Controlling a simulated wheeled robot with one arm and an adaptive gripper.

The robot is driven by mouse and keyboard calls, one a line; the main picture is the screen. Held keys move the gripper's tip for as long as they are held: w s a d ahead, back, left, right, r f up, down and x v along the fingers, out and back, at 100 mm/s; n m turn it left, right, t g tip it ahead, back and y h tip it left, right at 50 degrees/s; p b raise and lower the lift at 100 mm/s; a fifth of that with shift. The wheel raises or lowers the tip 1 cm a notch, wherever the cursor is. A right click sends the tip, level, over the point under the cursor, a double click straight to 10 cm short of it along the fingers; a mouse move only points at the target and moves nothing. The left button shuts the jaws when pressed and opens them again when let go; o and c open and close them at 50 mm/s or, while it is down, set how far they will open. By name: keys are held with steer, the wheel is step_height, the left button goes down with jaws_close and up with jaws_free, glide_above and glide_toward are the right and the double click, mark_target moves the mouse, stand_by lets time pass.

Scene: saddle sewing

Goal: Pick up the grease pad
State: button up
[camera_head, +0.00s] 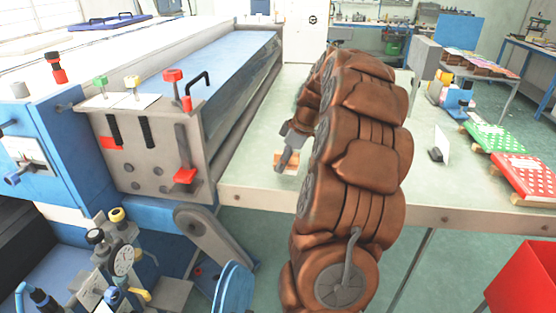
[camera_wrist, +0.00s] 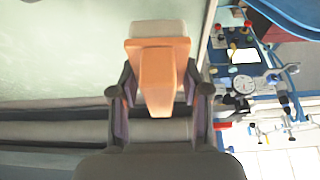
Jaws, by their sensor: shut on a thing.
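The grease pad (camera_wrist: 160,62) is an orange, tapering piece with a pale block at its far end. My gripper (camera_wrist: 155,88) is shut on it in the wrist view, with one dark finger on each side of the orange part. In the head view the pad (camera_head: 287,161) shows as a small orange and pale piece at my gripper (camera_head: 288,150), over the pale green table. My brown-covered arm hides part of the gripper there. I cannot tell how far the pad is above the table.
The pale green table (camera_head: 255,178) is mostly bare around the gripper. A machine with a long roller bed (camera_head: 226,78) stands close on the left. A small dark-based upright plate (camera_head: 441,146), green (camera_head: 490,133) and red (camera_head: 526,175) patterned sheets lie right. A red bin (camera_head: 522,285) is at lower right.

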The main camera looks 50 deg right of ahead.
steer(key=s+a+r+b, duration=0.1)
steer(key=s+a+b, duration=0.1)
steer(key=s, duration=0.8)
steer(key=shift+s+a+b, duration=0.4)
steer(key=shift+a, duration=0.1)
